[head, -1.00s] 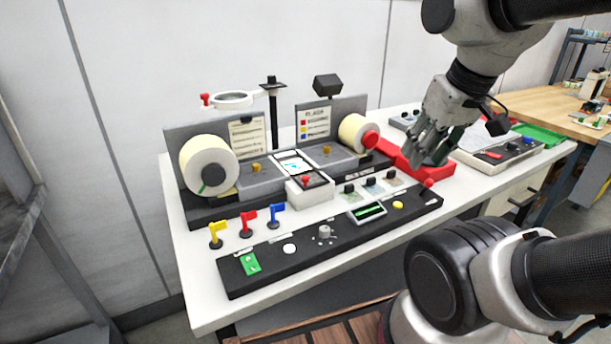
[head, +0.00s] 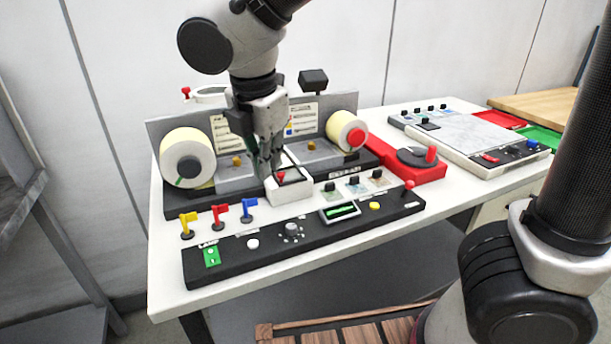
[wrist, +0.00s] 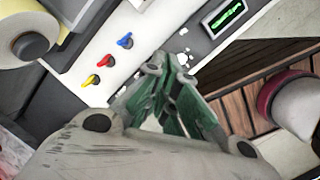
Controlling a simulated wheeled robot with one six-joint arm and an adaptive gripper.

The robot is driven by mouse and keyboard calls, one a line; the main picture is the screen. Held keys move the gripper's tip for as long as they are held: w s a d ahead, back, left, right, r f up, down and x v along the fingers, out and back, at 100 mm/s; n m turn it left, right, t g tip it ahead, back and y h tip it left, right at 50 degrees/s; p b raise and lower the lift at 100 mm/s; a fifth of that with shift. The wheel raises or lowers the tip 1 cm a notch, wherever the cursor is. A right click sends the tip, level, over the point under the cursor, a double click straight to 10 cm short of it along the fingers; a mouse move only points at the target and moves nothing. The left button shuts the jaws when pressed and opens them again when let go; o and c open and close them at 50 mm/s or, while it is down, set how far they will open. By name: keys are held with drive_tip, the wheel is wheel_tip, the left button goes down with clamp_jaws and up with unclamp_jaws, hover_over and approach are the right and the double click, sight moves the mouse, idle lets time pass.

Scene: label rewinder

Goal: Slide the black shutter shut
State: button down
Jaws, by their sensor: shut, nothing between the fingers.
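The black shutter (head: 294,174) lies in the top of a white box (head: 290,192) at the middle of the machine, in the head view. A small red knob (head: 281,177) stands on it. My gripper (head: 268,178) is shut and empty, pointing down just left of the knob. I cannot tell whether it touches the knob or the shutter. My fingers hide part of the box's left side and the area behind it. In the wrist view my gripper (wrist: 168,68) shows with its green finger pads together. I cannot make out the shutter there.
Paper rolls stand left (head: 187,158) and right (head: 347,131) of the box. In front are a black control panel (head: 320,232) and yellow, red and blue flag switches (head: 220,215). A red base with a crank (head: 415,163) is at the right. The table's front left is clear.

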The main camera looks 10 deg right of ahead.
drive_tip(key=w+d+f+n, duration=0.2)
drive_tip(key=w+f+n, duration=0.4)
drive_tip(key=w+f, duration=0.2)
drive_tip(key=shift+w+f+n+t, duration=0.15)
drive_tip(key=shift+f+n+t, duration=0.15)
drive_tip(key=shift+n+t, duration=0.1)
idle(0.5)
